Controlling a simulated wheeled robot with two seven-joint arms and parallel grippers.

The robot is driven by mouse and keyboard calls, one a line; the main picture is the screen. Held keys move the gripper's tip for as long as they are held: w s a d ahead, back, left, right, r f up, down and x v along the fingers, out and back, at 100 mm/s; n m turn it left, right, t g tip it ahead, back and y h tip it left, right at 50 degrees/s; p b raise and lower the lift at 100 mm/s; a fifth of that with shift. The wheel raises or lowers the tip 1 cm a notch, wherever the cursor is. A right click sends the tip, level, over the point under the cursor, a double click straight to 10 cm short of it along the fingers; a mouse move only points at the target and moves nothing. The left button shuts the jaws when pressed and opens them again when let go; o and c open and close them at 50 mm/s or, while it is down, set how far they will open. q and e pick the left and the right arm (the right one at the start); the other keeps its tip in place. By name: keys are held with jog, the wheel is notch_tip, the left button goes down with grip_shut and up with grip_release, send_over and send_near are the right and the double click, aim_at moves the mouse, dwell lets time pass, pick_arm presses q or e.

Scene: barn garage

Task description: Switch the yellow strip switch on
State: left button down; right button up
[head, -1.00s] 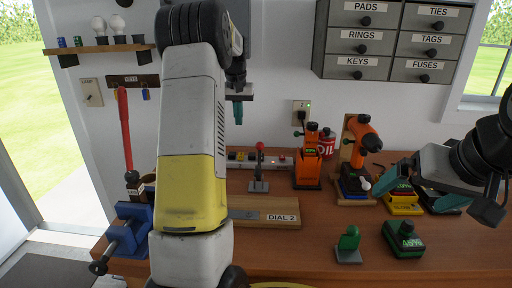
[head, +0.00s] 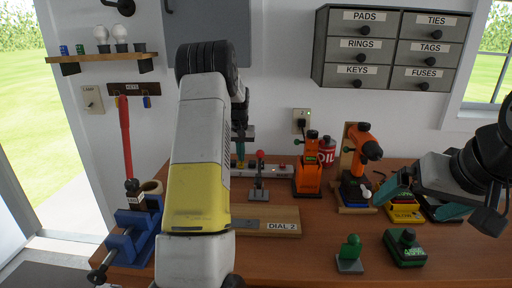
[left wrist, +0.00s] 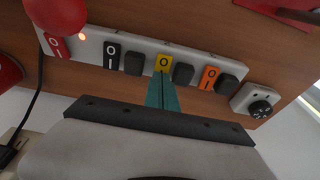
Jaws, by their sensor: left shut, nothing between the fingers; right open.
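A white power strip (head: 266,172) lies at the back of the wooden bench against the wall. In the left wrist view the strip (left wrist: 90,44) carries a red, a black, a yellow and an orange switch, with dark blocks between some of them. The yellow switch (left wrist: 163,62) is marked with "O" on its visible face. My left gripper (head: 240,160) is shut and empty, pointing down at the strip. Its teal fingertips (left wrist: 162,78) are right at the yellow switch's near edge; I cannot tell whether they touch. My right gripper (head: 414,202) is open at the right, above the bench.
A red-knobbed lever (head: 259,178) stands just in front of the strip; its red ball looms in the left wrist view (left wrist: 58,14). A round dial (left wrist: 260,108) sits beside the strip. Orange tools (head: 307,178) stand to the right. A "DIAL 2" board (head: 262,222) lies in front.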

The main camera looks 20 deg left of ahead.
pick_arm(q)
jog(key=shift+f, duration=0.25)
jog(key=shift+w+f, duration=0.15)
jog(key=shift+f, duration=0.2)
jog(key=shift+s+d, duration=0.15)
jog(key=shift+s, duration=0.75)
